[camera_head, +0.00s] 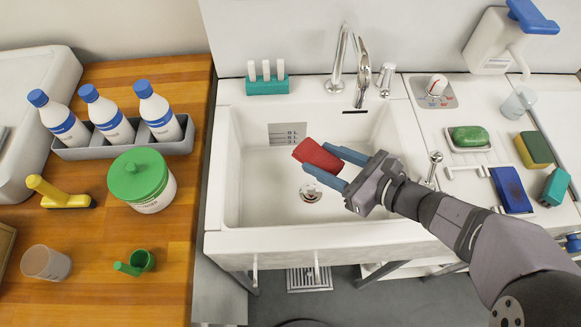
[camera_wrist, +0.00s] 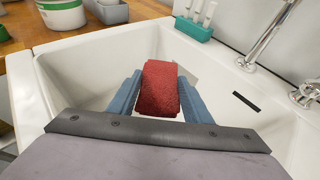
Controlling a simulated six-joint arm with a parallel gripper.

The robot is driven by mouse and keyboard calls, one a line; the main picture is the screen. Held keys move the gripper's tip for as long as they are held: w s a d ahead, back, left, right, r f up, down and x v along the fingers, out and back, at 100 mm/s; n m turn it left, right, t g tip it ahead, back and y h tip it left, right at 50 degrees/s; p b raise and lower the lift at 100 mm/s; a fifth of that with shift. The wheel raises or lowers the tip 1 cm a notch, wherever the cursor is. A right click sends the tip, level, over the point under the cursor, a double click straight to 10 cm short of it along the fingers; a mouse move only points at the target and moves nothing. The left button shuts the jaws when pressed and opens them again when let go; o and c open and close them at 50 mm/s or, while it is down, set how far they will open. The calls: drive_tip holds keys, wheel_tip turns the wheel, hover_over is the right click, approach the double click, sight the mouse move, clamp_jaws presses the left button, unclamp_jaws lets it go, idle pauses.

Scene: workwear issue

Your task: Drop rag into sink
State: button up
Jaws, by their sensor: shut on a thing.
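The rag (camera_head: 318,155) is a red, folded cloth. My gripper (camera_head: 334,162) is shut on it, with its blue fingers on either side. In the head view the rag shows over the white sink basin (camera_head: 258,195). In the wrist view the rag (camera_wrist: 159,88) sits between the two fingers, with the sink's walls around and below it. It appears held above the basin floor; the exact height is hard to tell. The drain (camera_head: 311,193) is visible just below the rag in the head view.
A tall faucet (camera_head: 340,60) stands at the sink's back edge. A teal holder (camera_head: 267,85) is at the back left. A green-lidded tub (camera_head: 141,180) and several bottles stand on the wooden counter at left.

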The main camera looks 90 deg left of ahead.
drive_tip(key=o, duration=1.1)
drive_tip(key=shift+o, duration=0.2)
drive_tip(key=b+v, duration=0.1)
drive_tip(key=v, duration=0.6)
drive_tip(key=shift+w+d+r, duration=0.1)
